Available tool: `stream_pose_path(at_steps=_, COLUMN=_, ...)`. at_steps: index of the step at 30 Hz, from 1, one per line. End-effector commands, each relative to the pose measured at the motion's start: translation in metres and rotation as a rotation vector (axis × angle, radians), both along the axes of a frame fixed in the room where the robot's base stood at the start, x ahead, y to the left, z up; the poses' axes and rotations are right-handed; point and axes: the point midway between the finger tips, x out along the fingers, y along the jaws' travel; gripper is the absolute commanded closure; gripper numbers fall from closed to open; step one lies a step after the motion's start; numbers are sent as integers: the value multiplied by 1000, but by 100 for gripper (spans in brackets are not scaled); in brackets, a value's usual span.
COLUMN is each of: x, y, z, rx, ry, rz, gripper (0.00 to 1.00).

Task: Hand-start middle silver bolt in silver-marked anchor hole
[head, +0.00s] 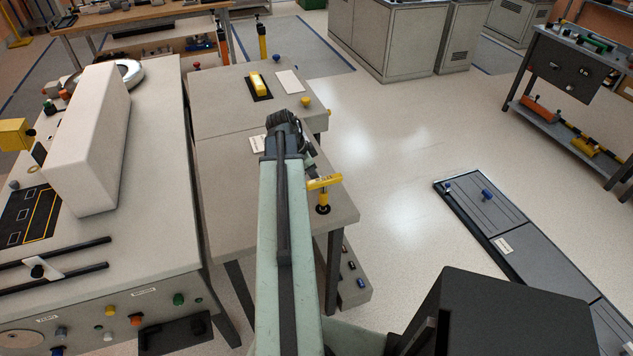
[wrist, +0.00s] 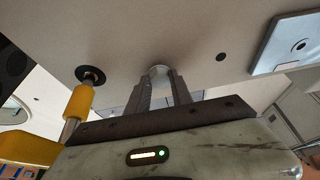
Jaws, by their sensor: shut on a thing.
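In the wrist view my gripper (wrist: 159,80) is shut on the silver bolt (wrist: 158,71), whose rounded silver end shows between the dark fingertips. The bolt's far end is against or close to a beige surface (wrist: 190,25); I cannot tell whether it sits in a hole. A small dark hole (wrist: 221,57) lies in that surface, right of the bolt. I see no silver mark on it. In the head view my arm hides the fingers and bolt above the beige bench (head: 225,185).
A yellow-handled tool (head: 323,183) stands in a black collar at the bench's right edge; its yellow grip (wrist: 79,102) is left of my fingers in the wrist view. A grey-blue plate (wrist: 285,35) is at right. A white block (head: 90,140) stands on the left bench.

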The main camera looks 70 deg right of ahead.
Motion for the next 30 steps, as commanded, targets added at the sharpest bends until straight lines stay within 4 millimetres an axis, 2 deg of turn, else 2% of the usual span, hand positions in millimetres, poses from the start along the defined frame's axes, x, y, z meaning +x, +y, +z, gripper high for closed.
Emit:
stream_pose_path(at_steps=10, x=0, y=2, z=20, rx=5, ry=-2, rz=-1, gripper=100)
stream_pose_path(at_steps=14, x=0, y=2, z=20, rx=5, ry=-1, rz=-1, gripper=100)
stream_pose_path(at_steps=26, x=-1, y=1, z=66, rx=2, ry=-1, rz=-2, gripper=100)
stream_pose_path(at_steps=30, x=-1, y=1, z=69, rx=2, ry=-1, rz=-2, gripper=100)
